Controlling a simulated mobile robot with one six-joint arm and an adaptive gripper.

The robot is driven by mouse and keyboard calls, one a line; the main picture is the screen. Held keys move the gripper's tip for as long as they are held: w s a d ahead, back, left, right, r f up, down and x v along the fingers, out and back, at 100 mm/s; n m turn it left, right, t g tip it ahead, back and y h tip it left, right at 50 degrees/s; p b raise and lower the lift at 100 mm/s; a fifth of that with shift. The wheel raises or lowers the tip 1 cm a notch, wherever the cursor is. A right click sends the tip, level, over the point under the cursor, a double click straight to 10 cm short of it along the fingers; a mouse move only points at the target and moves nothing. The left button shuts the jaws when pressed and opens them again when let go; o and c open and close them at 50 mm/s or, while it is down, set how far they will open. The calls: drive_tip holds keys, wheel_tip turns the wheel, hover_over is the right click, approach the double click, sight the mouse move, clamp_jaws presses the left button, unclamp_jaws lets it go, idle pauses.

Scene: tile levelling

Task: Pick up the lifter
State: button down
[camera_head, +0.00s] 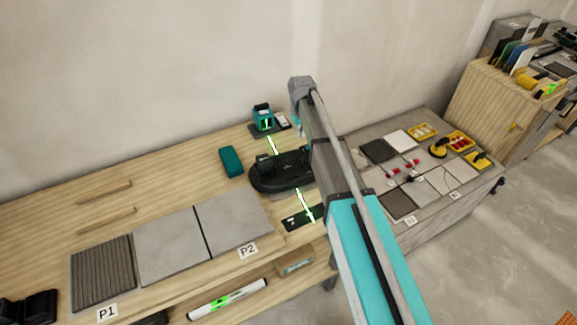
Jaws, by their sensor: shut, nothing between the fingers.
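A black oval device (268,182) with a raised body on its flat base lies on the wooden bench. It looks like the lifter. Its right end is close to or partly behind my arm in this view. My arm rises from the lower right and its upper part stands in front of the bench. My gripper cannot be made out; the arm's upper links appear to hide it.
A teal laser level (263,117) stands behind the device, with bright green lines beside it. A teal case (231,161) lies to the left. Grey tiles (170,245) cover the front left. A side table (440,228) holds tiles and yellow trays.

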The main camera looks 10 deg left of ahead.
drive_tip(key=c, duration=0.8)
unclamp_jaws()
drive_tip(key=shift+s+r, duration=0.1)
drive_tip(key=shift+r, duration=0.05)
drive_tip(key=o, duration=0.4)
drive_tip(key=shift+s+a+r+n+p, duration=0.15)
drive_tip(key=shift+s+r+n+p, duration=0.25)
drive_tip(key=shift+n+p, duration=0.4)
drive_tip(key=shift+o, duration=0.2)
wheel_tip(320, 180, up, 8)
drive_tip(key=f+n+p, duration=0.1)
drive_tip(key=n+p, duration=0.6)
drive_tip(key=n, duration=0.8)
hover_over(289, 152)
drive_tip(key=shift+d+r, duration=0.25)
drive_tip(key=shift+f, duration=0.2)
wheel_tip(289, 152, down, 8)
drive_tip(key=b, duration=0.8)
drive_tip(key=shift+f+b, duration=0.15)
drive_tip(key=shift+b, duration=0.15)
drive_tip(key=shift+f, duration=0.1)
drive_tip(key=shift+s+a+f+b, duration=0.1)
drive_tip(key=shift+a+f+b, duration=0.05)
drive_tip(key=shift+f+b, duration=2.4)
